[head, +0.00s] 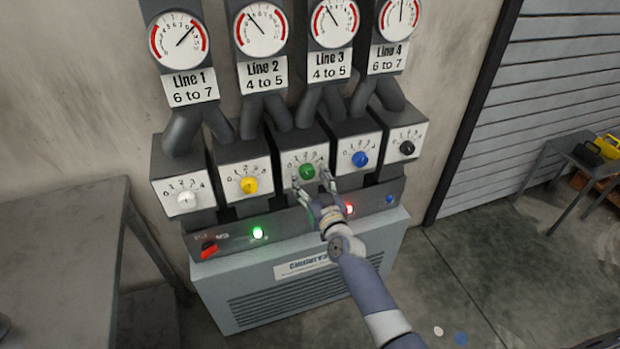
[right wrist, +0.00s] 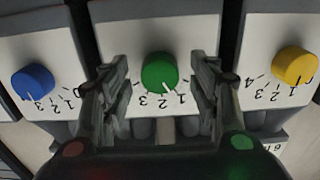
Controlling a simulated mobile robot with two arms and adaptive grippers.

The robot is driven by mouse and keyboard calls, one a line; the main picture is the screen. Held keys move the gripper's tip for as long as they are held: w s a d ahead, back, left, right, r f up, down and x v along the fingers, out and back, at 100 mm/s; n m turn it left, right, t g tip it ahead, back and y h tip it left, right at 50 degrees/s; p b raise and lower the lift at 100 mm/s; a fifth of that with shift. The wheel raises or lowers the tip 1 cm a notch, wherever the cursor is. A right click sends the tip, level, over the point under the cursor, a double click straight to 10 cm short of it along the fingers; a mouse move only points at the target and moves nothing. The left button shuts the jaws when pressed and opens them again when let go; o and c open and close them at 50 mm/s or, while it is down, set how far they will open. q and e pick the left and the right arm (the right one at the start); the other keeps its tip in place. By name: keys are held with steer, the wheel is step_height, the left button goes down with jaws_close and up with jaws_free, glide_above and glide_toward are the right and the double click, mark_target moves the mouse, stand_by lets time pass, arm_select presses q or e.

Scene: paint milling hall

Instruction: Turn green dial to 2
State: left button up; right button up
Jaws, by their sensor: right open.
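The green dial (head: 307,172) is the middle knob in a row of boxes on the wall machine. It also shows in the right wrist view (right wrist: 159,72), where the picture is upside down. My right gripper (head: 311,181) is open in front of the dial. In the right wrist view its fingers (right wrist: 162,92) stand on either side of the knob, with gaps visible; no grip shows. My left gripper is not in view.
The yellow dial (head: 249,185) and blue dial (head: 360,159) flank the green one closely. The white dial (head: 186,199) and black dial (head: 406,148) are at the ends. Gauges stand above. Below is a panel with a red switch (head: 208,250). A grey table (head: 62,240) stands left.

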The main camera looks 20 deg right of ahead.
steer(key=shift+w, duration=0.25)
steer(key=c, duration=1.1)
steer(key=shift+o, duration=0.2)
steer(key=shift+m, duration=2.9)
steer(key=o, duration=1.1)
steer(key=shift+c, duration=0.2)
